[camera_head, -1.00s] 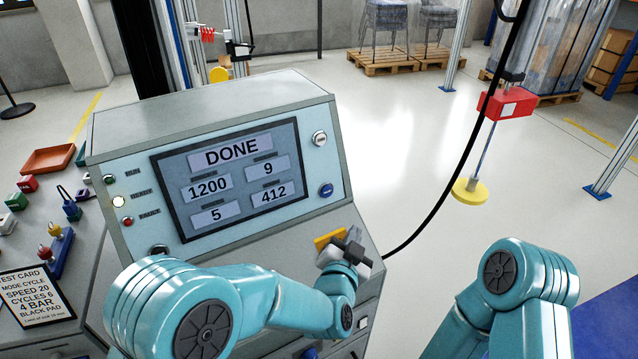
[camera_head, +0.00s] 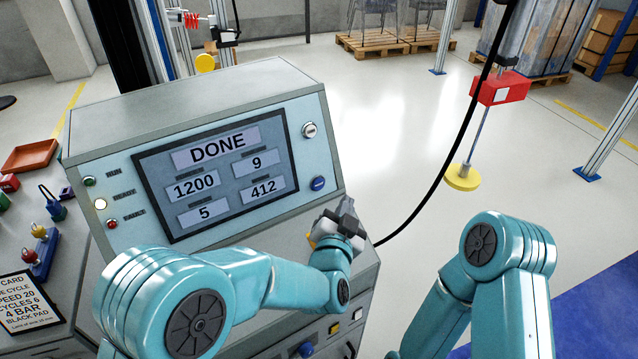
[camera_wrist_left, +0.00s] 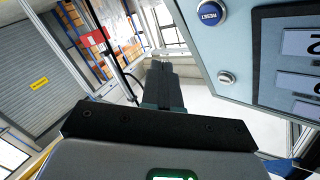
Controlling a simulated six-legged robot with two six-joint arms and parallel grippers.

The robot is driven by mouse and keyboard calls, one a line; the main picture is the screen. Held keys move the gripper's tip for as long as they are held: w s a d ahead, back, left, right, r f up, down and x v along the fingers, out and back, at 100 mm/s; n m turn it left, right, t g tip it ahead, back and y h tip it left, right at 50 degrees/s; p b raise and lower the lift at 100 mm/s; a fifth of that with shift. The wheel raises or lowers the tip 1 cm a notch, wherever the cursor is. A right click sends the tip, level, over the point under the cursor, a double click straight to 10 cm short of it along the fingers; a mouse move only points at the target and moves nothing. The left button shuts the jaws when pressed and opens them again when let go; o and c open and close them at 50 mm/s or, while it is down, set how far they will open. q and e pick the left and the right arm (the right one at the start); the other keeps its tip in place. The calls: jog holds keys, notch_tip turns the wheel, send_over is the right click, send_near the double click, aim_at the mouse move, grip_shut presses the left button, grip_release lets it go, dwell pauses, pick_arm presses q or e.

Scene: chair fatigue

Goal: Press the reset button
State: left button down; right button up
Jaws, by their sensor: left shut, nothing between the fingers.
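The reset button (camera_head: 318,183) is a round blue button at the right edge of the console's screen panel. It also shows in the left wrist view, labelled RESET (camera_wrist_left: 210,13), near the top edge. My left gripper (camera_head: 346,208) is shut and empty. It is just below and to the right of the button in the head view, with a visible gap between them.
The console screen (camera_head: 217,175) reads DONE. A silver knob or button (camera_head: 309,130) sits above the blue one. A black cable (camera_head: 440,175) hangs to the right, near a red box (camera_head: 500,88).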

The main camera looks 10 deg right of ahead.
aim_at(319, 184)
pick_arm(q)
jog(key=shift+w+a+f+b, duration=0.3)
jog(key=shift+w+a, duration=0.2)
jog(key=shift+w, duration=0.6)
jog(key=shift+w+a+f+b, duration=0.2)
jog(key=shift+w+a+f, duration=0.25)
jog(key=shift+w, duration=0.7)
jog(key=shift+w+a+f+b, duration=0.25)
jog(key=shift+w+a, duration=0.3)
jog(key=shift+w, duration=0.55)
jog(key=shift+r, duration=0.1)
jog(key=shift+w+a+f+b, duration=0.2)
jog(key=shift+w+b, duration=0.1)
jog(key=shift+b, duration=0.2)
jog(key=shift+w, duration=0.1)
jog(key=shift+r, duration=0.1)
